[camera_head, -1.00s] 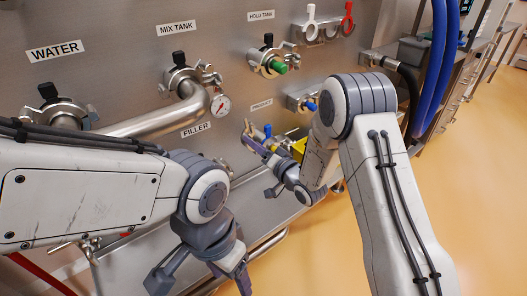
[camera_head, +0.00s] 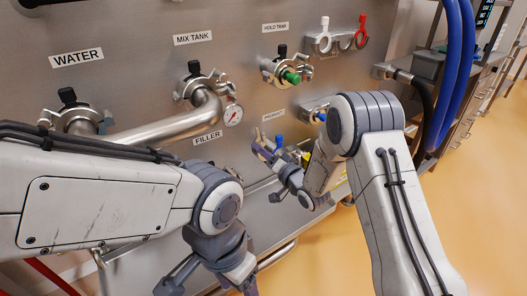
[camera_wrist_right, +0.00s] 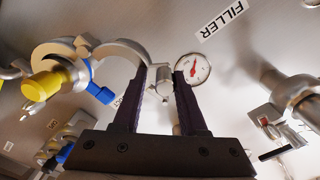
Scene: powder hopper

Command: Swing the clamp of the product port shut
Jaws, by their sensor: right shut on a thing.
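The product port, under the PRODUCT label (camera_head: 273,115), is largely hidden by my right arm in the head view. In the right wrist view its yellow end (camera_wrist_right: 42,86) is at the left, beside a blue handle (camera_wrist_right: 100,93). The clamp's curved metal half (camera_wrist_right: 118,48) stands swung open, away from the yellow end. My right gripper (camera_wrist_right: 161,78) is shut on the free end of this clamp half, between its dark fingers. The right gripper (camera_head: 262,150) also shows in the head view at the panel. My left gripper (camera_head: 235,278) hangs at the bottom edge, its fingertips cut off.
A pressure gauge (camera_wrist_right: 192,68) is close beside the right fingers in the wrist view. A bent metal pipe (camera_head: 165,125) crosses left of the right gripper. The hold tank port (camera_head: 287,70) with its green part is above. Blue hoses (camera_head: 453,75) hang at the right.

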